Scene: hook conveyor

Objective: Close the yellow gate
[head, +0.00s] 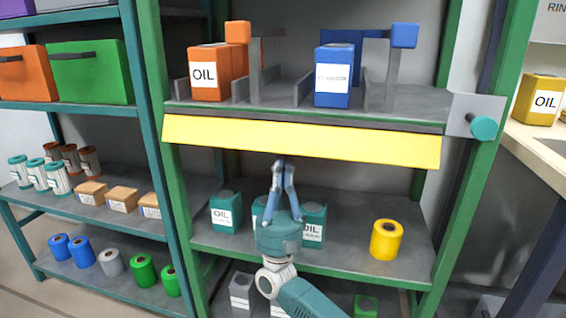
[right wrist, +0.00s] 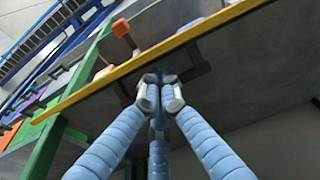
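The yellow gate (head: 300,142) is a long flat panel along the front edge of the middle shelf. It hangs tilted outward below the shelf edge. In the right wrist view the gate (right wrist: 130,68) shows as a thin yellow strip crossing diagonally just beyond my fingertips. My right gripper (head: 283,162) points up from below, its tips at the gate's lower edge near the middle. In the right wrist view the blue fingers (right wrist: 160,92) converge with their tips close together and nothing held between them. I cannot tell whether they touch the gate. My left gripper is not in view.
Above the gate, an orange oil canister (head: 209,72) and a blue canister (head: 333,76) stand between grey dividers. Below stand teal oil canisters (head: 226,211) and a yellow canister (head: 386,239). A grey bracket with a teal knob (head: 483,127) is at the right post.

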